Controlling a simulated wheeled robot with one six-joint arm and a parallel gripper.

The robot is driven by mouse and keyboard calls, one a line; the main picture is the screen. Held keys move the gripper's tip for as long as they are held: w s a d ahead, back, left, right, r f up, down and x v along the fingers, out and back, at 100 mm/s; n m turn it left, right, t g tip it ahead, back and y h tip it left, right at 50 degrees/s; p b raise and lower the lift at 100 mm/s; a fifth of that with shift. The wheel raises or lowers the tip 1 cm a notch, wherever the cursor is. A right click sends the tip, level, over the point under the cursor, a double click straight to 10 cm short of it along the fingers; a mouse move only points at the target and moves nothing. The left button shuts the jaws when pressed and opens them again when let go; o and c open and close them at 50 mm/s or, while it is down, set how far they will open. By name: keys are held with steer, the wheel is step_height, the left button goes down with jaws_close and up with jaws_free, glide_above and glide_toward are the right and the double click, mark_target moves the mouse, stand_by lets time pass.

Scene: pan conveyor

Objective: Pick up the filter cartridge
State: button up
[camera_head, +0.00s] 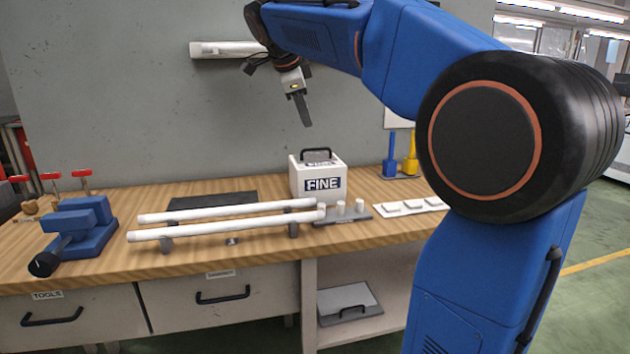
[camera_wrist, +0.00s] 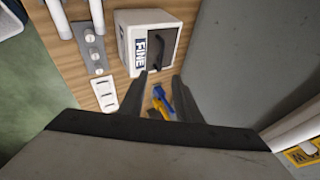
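A white box labelled FINE (camera_head: 323,184), with a black handle (camera_head: 316,152) on top, stands upright on the wooden bench; it appears to be the filter cartridge. It also shows near the top middle of the wrist view (camera_wrist: 126,45), with its handle (camera_wrist: 157,50) near the fingertips in the picture. My gripper (camera_head: 305,122) hangs above the box, clear of it in the head view. In the wrist view, my gripper's two dark fingers (camera_wrist: 159,76) are spread apart with nothing between them.
Two long white tubes (camera_head: 225,222) lie on stands left of the box. A grey plate with white pegs (camera_head: 343,216) and a white tray (camera_head: 408,206) are at front right. Blue and yellow tools (camera_head: 390,160) stand behind. A blue vise (camera_head: 85,228) is far left; a wall tube (camera_head: 225,50) hangs above.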

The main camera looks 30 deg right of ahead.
steer(key=x, duration=0.8)
steer(key=shift+w+d+f, duration=0.1)
steer(key=shift+f, duration=0.15)
glide_above(314, 162)
steer(key=shift+w+d+f, duration=0.15)
steer(key=shift+f, duration=1.95)
jaws_close()
